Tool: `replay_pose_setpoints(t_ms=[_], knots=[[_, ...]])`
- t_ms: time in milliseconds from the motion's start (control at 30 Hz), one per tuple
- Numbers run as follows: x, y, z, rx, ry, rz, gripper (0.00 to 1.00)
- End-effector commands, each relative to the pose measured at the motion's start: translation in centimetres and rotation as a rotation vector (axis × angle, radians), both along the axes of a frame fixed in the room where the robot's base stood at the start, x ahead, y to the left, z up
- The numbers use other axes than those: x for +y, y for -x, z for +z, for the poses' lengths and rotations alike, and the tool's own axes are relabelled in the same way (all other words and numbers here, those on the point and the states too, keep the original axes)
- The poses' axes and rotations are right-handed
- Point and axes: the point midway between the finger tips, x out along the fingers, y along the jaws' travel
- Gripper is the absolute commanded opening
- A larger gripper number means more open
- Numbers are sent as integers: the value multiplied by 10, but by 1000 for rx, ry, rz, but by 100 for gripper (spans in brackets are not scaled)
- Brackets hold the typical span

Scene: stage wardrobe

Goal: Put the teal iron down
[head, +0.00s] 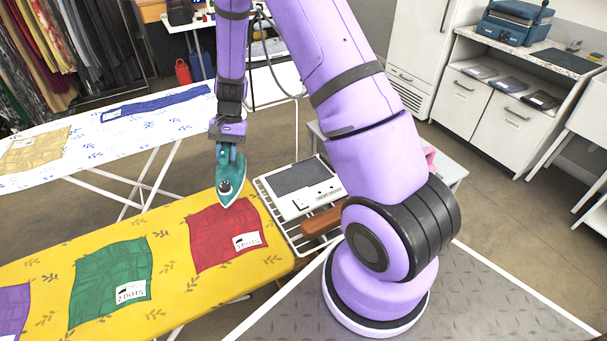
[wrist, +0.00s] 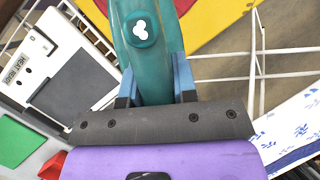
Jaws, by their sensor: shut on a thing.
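The teal iron (head: 231,178) hangs in my gripper (head: 230,150) above the far right end of the yellow ironing board (head: 180,255), close to the red cloth (head: 228,234). In the wrist view the teal iron (wrist: 147,45) sits between the two blue fingers of my gripper (wrist: 155,85), which are shut on it. Its pale soleplate edge shows in the head view, with the tip pointing down. I cannot tell whether the tip touches the board.
A grey-white panel (head: 301,188) on a wire rack stands right of the board's end. A green cloth (head: 112,283) and a purple cloth (head: 14,312) lie on the yellow board. A white patterned ironing board (head: 85,145) stands behind. White cabinets (head: 500,110) line the back right.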

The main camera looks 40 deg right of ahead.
Motion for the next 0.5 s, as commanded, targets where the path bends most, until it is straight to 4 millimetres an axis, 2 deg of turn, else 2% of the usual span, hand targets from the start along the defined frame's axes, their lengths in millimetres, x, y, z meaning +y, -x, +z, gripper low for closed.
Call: replay_pose_setpoints(t_ms=[100,200,500], knots=[[-19,20,-3,3,0,-269,0],[-33,35,-8,4,2,-450,0],[-64,83,-18,7,5,-803,0]])
